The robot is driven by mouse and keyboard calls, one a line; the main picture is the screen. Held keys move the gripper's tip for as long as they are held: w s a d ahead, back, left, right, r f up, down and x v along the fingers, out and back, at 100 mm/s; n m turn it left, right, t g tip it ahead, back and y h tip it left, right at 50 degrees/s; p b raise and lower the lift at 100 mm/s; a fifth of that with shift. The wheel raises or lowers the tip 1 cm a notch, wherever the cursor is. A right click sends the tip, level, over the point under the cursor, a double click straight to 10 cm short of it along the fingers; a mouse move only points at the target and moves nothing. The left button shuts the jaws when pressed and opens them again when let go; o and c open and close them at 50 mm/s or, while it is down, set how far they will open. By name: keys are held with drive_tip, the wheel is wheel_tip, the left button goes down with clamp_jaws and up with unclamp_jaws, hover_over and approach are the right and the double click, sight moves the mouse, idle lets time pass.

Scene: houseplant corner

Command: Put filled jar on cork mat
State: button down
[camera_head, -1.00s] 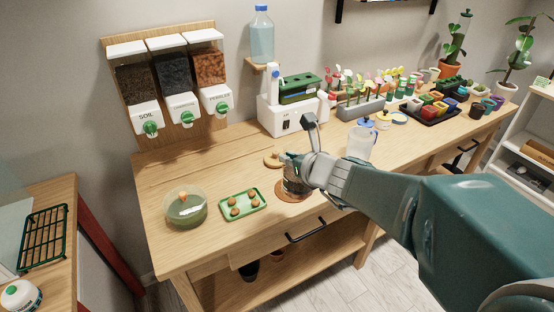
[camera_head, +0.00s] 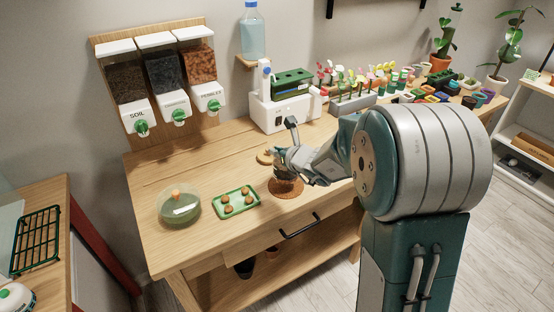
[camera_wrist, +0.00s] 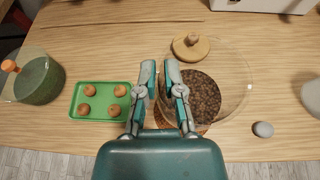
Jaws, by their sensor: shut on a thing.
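The filled jar (camera_wrist: 205,98) is clear glass with brown pebbles inside. It also shows in the head view (camera_head: 286,182), partly hidden by my gripper. My gripper (camera_wrist: 160,72) is shut on the jar's left wall, with one finger on each side of the glass. The cork mat (camera_head: 284,195) is a round brown disc on the bench. The jar is over the mat, and a brown edge of the mat shows beneath it in the wrist view. I cannot tell whether the jar's base touches the mat.
A wooden lid (camera_wrist: 191,47) lies just behind the jar. A green tray with several brown balls (camera_head: 236,201) and a glass bowl (camera_head: 179,206) stand to the left. A white machine (camera_head: 285,112) and potted flowers stand behind. The front bench edge is close.

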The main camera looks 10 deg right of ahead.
sight(277, 159)
drive_tip(key=shift+w+f, duration=0.15)
drive_tip(key=shift+f, duration=1.6)
drive_tip(key=c, duration=0.8)
unclamp_jaws()
drive_tip(key=shift+o, duration=0.2)
